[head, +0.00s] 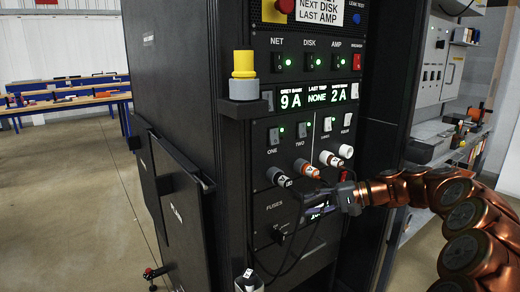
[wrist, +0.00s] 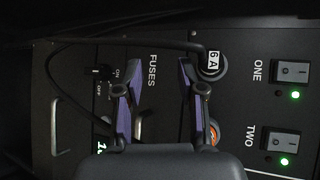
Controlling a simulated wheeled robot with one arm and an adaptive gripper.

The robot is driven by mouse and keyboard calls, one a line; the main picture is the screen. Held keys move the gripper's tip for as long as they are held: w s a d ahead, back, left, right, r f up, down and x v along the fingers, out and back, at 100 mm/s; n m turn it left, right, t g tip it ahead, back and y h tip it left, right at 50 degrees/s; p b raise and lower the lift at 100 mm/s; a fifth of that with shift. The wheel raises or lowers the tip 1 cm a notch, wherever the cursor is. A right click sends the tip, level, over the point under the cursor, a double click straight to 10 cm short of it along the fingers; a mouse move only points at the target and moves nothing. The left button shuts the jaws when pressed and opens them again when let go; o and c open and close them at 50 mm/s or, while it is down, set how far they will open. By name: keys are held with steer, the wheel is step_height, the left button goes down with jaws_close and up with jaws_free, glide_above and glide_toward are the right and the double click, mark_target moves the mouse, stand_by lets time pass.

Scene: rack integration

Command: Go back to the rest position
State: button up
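My gripper (head: 325,198) is in front of the lower part of the black rack panel (head: 265,215), close to the cables, at the end of my copper-coloured arm. In the wrist view my gripper (wrist: 154,76) has its two fingers apart, with only panel and the FUSES label showing between them. A plug marked 6 A (wrist: 212,65) sits in the panel just beyond the right finger. An orange-ringed plug (wrist: 213,133) is partly hidden by that finger. In the head view the white plug (head: 331,159) and orange plug (head: 305,168) sit above my gripper.
A yellow-topped cylinder (head: 243,75) stands in a holder on the rack's front. Black cables hang in front of the panel near my gripper. A dark hinged panel (head: 175,205) stands out at left. Shelves (head: 445,150) are at right; open floor lies left.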

steer(key=s+a+f+n+g+h, duration=0.1)
steer(key=s+a+n+g+h, duration=0.3)
steer(key=s, duration=0.7)
steer(key=s+a+f+g+h, duration=0.15)
steer(key=s+a, duration=0.45)
steer(key=s, duration=0.6)
steer(key=s+d+f+h, duration=0.45)
steer(key=s+d, duration=0.25)
steer(key=s, duration=0.5)
steer(key=s+d+f+h, duration=0.45)
steer(key=s+d, duration=0.25)
steer(key=s, duration=0.5)
steer(key=s+p+v, duration=0.1)
steer(key=p+v, duration=1.3)
steer(key=v, duration=0.1)
steer(key=shift+s+d+t, duration=0.25)
steer(key=shift+s+t, duration=0.1)
steer(key=shift+r+y, duration=0.15)
steer(key=shift+y, duration=0.1)
